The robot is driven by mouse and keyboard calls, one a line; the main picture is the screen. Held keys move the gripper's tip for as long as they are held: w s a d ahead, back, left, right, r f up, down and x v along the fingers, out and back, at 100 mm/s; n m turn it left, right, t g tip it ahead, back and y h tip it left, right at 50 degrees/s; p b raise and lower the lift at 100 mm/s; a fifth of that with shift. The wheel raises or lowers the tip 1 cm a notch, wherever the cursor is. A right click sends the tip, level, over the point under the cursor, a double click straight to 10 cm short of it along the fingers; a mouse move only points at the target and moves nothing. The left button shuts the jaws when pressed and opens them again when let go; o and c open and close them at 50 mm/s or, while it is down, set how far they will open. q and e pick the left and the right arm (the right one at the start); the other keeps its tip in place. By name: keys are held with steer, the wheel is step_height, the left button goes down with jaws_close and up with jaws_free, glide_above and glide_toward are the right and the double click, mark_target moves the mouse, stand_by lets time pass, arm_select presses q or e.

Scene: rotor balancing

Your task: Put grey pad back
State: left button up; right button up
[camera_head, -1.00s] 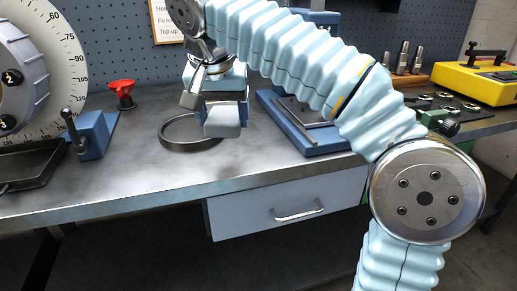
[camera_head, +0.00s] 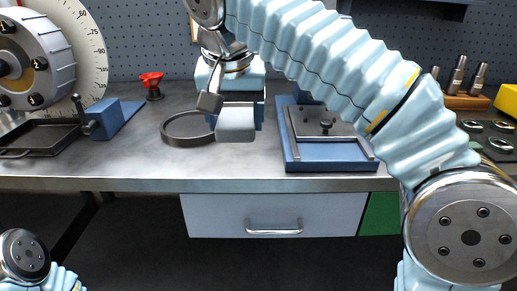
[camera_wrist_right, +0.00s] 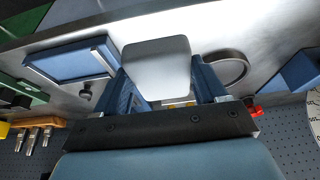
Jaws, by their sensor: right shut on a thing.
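The grey pad (camera_head: 236,124) is a light grey block with rounded corners. My right gripper (camera_head: 237,112) is shut on it and holds it over the bench, just right of a dark ring in the head view. In the right wrist view the pad (camera_wrist_right: 157,68) sits between the two blue fingers of my right gripper (camera_wrist_right: 165,86). Its underside and contact faces are hidden. My left gripper is out of view; only part of my left arm shows at the lower left.
The dark ring (camera_head: 168,138) lies on the bench (camera_head: 150,172). A blue tray (camera_head: 290,160) with a grey plate and black knob stands to the right. At left are a dial rotor (camera_head: 85,45), a blue block (camera_head: 117,120) and a red knob (camera_head: 151,80). Bare bench lies in front.

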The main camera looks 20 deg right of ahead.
steer(key=w+d+f, duration=0.1)
steer(key=f, duration=0.1)
steer(key=w+d+f, duration=0.1)
steer(key=w+f, duration=0.1)
steer(key=w+d+f+b, duration=0.1)
steer(key=d+f, duration=0.1)
steer(key=shift+w, duration=0.35)
steer(key=x, duration=0.1)
steer(key=b+x, duration=0.1)
steer(key=x, duration=0.1)
steer(key=shift+s+d+f, duration=0.2)
steer(key=shift+s+f, duration=0.05)
steer(key=shift+f, duration=0.35)
steer(key=shift+f, duration=0.15)
steer(key=o, duration=0.9)
steer(key=shift+o, duration=0.2)
